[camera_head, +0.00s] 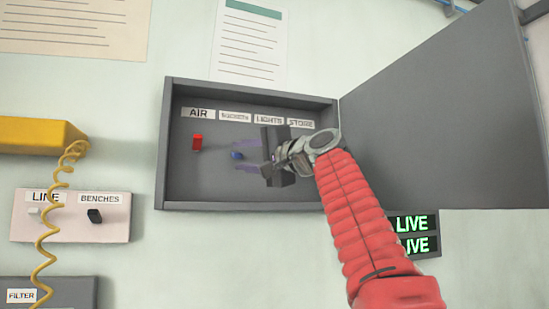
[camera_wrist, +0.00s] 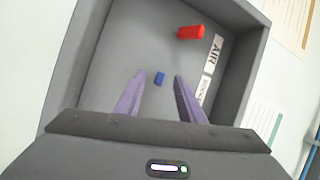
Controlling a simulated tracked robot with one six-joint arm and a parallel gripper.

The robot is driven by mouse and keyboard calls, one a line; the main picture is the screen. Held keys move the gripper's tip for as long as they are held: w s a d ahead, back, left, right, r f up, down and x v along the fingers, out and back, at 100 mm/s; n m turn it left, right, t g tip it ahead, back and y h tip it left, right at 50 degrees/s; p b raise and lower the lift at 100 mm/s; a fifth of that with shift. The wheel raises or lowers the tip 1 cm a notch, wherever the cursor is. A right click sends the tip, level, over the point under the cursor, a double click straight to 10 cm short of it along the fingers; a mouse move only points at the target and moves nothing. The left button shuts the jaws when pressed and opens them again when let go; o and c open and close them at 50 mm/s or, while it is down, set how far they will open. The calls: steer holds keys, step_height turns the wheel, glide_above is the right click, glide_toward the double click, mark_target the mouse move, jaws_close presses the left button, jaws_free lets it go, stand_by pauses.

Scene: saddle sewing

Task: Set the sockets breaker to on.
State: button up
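The open grey breaker box (camera_head: 180,185) on the wall has the labels AIR, SOCKETS, LIGHTS and STORE along its top. A small blue breaker lever (camera_head: 237,155) sits below the sockets label (camera_head: 235,117); it also shows in the wrist view (camera_wrist: 159,78). My gripper (camera_head: 239,157) is open, with its purple fingers on either side of the blue lever, apart from it. In the wrist view the lever shows between the fingertips (camera_wrist: 160,77); I cannot tell their exact depth. Any levers under LIGHTS and STORE are hidden behind my gripper and arm.
A red breaker lever (camera_head: 197,142) stands below AIR, left of my fingers. The box door (camera_head: 440,110) hangs open to the right. Green LIVE signs (camera_head: 411,223) are below it. A panel labelled LINE and BENCHES (camera_head: 70,228) and a yellow coiled cord (camera_head: 58,195) are at left.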

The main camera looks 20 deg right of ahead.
steer(key=v, duration=1.2)
steer(key=shift+s, duration=0.2)
steer(key=shift+f, duration=0.1)
steer(key=shift+c, duration=0.2)
